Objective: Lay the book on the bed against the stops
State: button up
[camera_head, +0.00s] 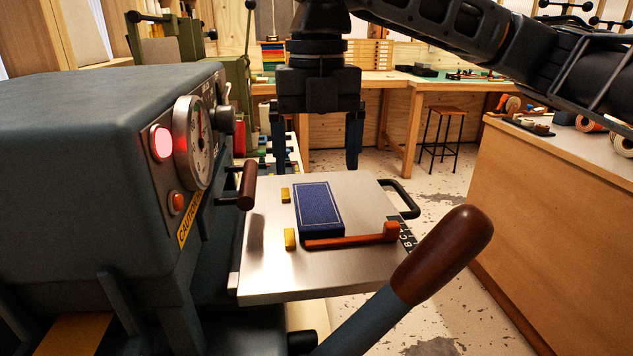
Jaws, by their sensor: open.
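A blue book (318,207) with a thin gold border lies flat on the metal bed (270,276) of the press. Two small yellow stops, a far one (285,195) and a near one (290,239), stand along its left side. The book looks close to both, but I cannot tell whether it touches them. A red-brown bar (350,240) lies along its near edge. My gripper (317,160) is above and behind the book, pointing down, its two fingers wide apart. Nothing is between them.
The grey press body (90,180) with a gauge and lit red lamp stands close on the left. A long lever with a brown grip (445,255) crosses the front right. The bed has a black handle (405,198). A wooden counter (560,210) stands right.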

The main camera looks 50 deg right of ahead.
notch_tip(320, 180, up, 5)
jog(key=shift+r, duration=0.1)
dwell(0.7)
